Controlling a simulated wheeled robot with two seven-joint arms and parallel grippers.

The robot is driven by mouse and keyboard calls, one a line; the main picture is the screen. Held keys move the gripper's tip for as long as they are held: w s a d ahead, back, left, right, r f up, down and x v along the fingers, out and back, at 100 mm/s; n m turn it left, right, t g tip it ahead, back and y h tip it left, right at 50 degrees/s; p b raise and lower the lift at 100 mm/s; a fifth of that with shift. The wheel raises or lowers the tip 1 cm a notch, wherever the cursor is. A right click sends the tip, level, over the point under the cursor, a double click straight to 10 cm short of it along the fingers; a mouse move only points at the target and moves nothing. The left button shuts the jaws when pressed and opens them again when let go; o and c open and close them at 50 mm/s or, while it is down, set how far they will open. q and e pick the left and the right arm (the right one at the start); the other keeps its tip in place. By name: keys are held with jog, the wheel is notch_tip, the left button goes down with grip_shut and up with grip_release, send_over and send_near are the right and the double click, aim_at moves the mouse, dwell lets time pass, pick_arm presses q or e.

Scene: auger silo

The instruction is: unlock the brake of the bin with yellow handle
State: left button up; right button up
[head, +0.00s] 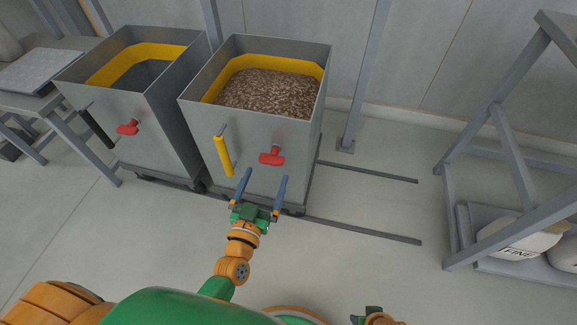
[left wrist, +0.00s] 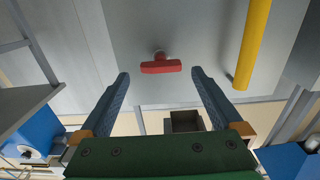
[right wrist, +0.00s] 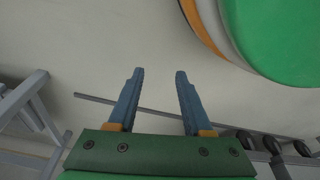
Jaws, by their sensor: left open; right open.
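The bin with the yellow handle (head: 223,156) is a grey metal bin (head: 195,127) filled with brown pellets, at centre in the head view. Its red brake knob (head: 271,155) sits on the front face, right of the handle. My left gripper (head: 262,181) is open and empty, just in front of and below the red knob. In the left wrist view the red knob (left wrist: 160,66) lies beyond and between the open fingertips, apart from them, and the yellow handle (left wrist: 252,42) is to the right. My right gripper (right wrist: 158,72) is open and empty, over bare floor.
A second grey bin (head: 160,121) with a black handle (head: 98,126) and a red knob (head: 128,127) stands to the left. Floor rails (head: 365,231) run right from the bins. A grey rack (head: 480,135) with sacks stands at right. The floor between is clear.

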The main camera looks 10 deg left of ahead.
aim_at(270, 164)
pick_arm(q)
jog(key=w, duration=0.2)
jog(key=w+b, duration=0.1)
jog(key=w, duration=0.2)
jog(key=shift+w+r, duration=0.2)
jog(key=shift+w, duration=0.5)
pick_arm(e)
jog(key=r, duration=0.1)
jog(key=w+r, duration=0.2)
jog(key=r, duration=0.1)
jog(key=shift+w+a+r, duration=0.1)
jog(key=shift+a, duration=0.2)
pick_arm(q)
jog(key=shift+c, duration=0.2)
